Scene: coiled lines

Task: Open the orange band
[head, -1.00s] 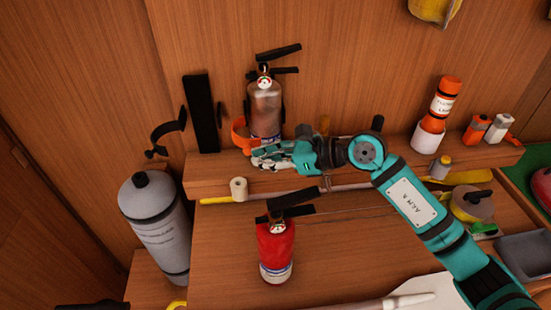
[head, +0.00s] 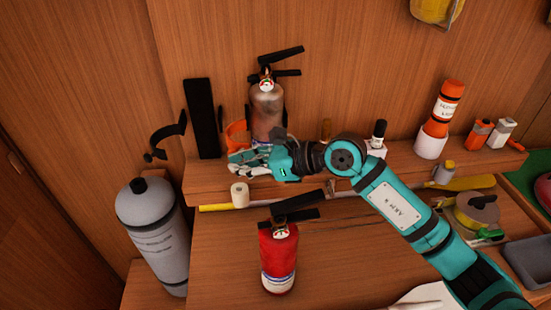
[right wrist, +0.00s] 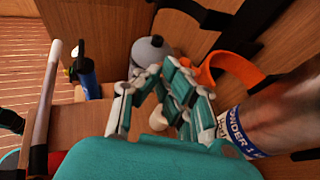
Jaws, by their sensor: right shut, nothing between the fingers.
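The orange band (head: 237,133) is on the back wall, left of the silver extinguisher (head: 267,112), which stands upright on the shelf. In the right wrist view the band (right wrist: 232,64) is a curved strap bowing out beside the extinguisher (right wrist: 285,110), with its left end near my fingers. Its far end and any latch are hidden. My right gripper (head: 240,160) is shut and empty, low in front of the band, and covers its lower part in the head view. The fingers also show in the right wrist view (right wrist: 163,75); I cannot tell if they touch the band. My left gripper is not in view.
A red extinguisher (head: 277,255) stands in front, below the shelf (head: 300,183). A white roll (head: 240,193) sits near the shelf's front edge. A grey cylinder (head: 153,225) stands at left under an open black bracket (head: 166,138). An orange canister (head: 443,108) stands at right.

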